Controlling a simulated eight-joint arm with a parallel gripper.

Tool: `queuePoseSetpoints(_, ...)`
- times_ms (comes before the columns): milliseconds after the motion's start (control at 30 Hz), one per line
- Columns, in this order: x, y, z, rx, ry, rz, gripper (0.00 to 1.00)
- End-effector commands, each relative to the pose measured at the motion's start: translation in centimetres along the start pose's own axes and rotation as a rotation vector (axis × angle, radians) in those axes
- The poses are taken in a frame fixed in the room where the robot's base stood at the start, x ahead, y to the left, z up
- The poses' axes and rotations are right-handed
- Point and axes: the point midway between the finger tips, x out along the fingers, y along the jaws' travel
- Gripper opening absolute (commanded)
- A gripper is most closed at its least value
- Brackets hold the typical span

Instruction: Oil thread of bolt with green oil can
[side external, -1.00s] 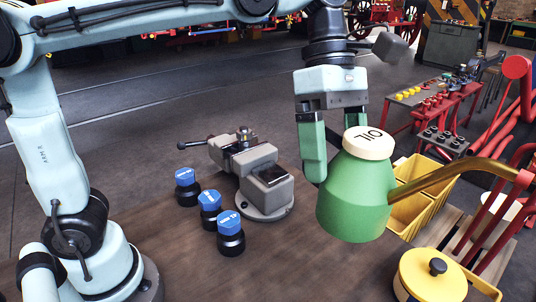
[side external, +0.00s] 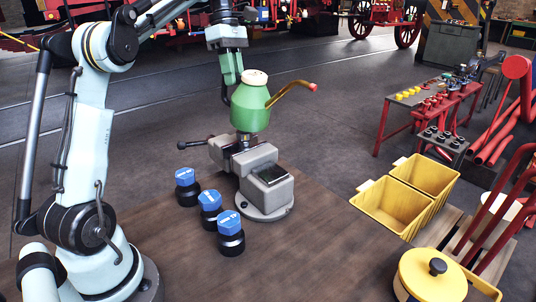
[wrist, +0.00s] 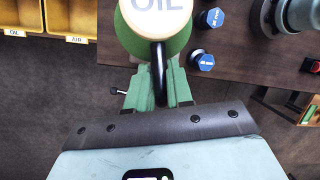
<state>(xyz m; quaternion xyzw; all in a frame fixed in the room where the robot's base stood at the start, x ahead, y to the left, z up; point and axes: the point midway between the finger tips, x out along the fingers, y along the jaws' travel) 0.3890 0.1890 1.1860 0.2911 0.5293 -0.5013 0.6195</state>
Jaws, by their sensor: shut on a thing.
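The green oil can (side external: 250,112), with a cream lid and a brass spout with a red tip, is held upright in the air above the vise. Its spout points to the right, away from the vise, in the side view. My gripper (side external: 229,92) is shut on the can's black handle (wrist: 159,68); the wrist view also shows the can's lid, marked OIL (wrist: 158,12). The grey vise (side external: 252,172) stands on the bench. A small part at its jaws (side external: 244,140), likely the bolt, shows just below the can; its thread cannot be made out.
Three blue-topped black pots (side external: 210,205) stand left of and in front of the vise. Yellow bins (side external: 385,215) and a yellow lidded pot (side external: 433,275) are at the right. A red-framed tool table (side external: 425,97) stands farther back.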

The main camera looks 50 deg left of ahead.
Motion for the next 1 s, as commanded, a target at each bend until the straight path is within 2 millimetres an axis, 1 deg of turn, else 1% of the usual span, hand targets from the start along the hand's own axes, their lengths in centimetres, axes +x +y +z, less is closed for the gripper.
queuePoseSetpoints(33,-0.6,0.0,-2.5,-0.023,0.000,0.006,0.00)
queuePoseSetpoints(100,-1.2,-0.2,-5.2,-0.040,0.002,0.012,0.00)
queuePoseSetpoints(200,-1.9,-0.7,-8.5,-0.061,0.007,0.020,0.00)
queuePoseSetpoints(300,-2.4,-1.3,-11.2,-0.078,0.009,0.026,0.00)
queuePoseSetpoints(500,-3.0,-2.6,-15.2,-0.105,0.014,0.035,0.00)
queuePoseSetpoints(533,-3.0,-2.7,-15.6,-0.106,0.014,0.036,0.00)
queuePoseSetpoints(600,-2.1,-2.4,-15.4,-0.100,0.016,0.035,0.00)
queuePoseSetpoints(900,0.8,-1.9,-16.2,-0.102,0.020,0.036,0.00)
queuePoseSetpoints(1000,1.4,-1.8,-16.4,-0.102,0.022,0.036,0.00)
